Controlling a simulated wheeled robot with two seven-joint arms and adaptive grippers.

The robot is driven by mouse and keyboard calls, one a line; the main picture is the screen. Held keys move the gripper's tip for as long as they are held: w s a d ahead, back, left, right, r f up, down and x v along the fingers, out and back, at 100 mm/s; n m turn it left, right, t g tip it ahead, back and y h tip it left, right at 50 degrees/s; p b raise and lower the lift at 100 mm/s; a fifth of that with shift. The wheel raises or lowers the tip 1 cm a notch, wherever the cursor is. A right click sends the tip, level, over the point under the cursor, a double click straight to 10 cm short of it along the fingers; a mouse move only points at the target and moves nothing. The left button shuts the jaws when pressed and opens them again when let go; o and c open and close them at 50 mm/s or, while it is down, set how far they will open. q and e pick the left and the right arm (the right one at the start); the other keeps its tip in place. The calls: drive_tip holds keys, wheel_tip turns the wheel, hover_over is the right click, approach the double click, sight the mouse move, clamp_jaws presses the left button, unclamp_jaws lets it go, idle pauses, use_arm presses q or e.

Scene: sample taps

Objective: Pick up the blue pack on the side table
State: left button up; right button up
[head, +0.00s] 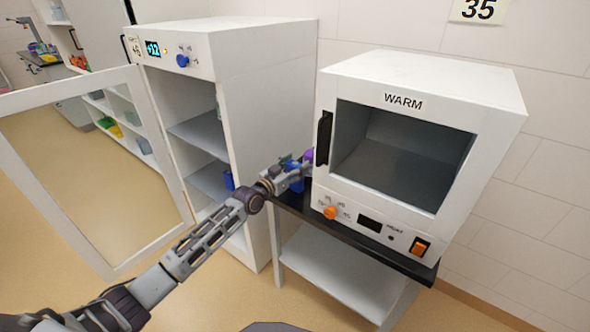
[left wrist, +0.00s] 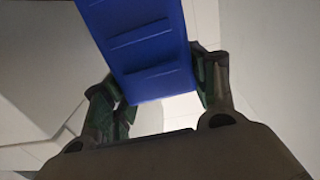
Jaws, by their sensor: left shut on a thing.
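The blue pack (left wrist: 140,45) fills the top of the left wrist view, its ribbed face between the two fingers of my left gripper (left wrist: 158,92). The fingers touch its sides and are shut on it. In the head view my left gripper (head: 290,173) is at the left end of the dark-topped side table (head: 375,245), between the white cabinet and the warmer. Part of the blue pack (head: 297,186) shows there, partly hidden by the gripper. I cannot tell whether it still touches the table. My right gripper is not in view.
The white warmer (head: 500,90) marked WARM stands on the table, its chamber empty. A purple object (head: 308,156) is close beside my gripper. The white cabinet (head: 265,90) has its glazed door (head: 95,190) open at left, with another blue item (head: 229,180) inside.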

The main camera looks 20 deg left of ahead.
use_arm(q)
wheel_tip(320, 180, up, 8)
drive_tip(key=shift+p, duration=0.65)
drive_tip(key=shift+r, duration=0.85)
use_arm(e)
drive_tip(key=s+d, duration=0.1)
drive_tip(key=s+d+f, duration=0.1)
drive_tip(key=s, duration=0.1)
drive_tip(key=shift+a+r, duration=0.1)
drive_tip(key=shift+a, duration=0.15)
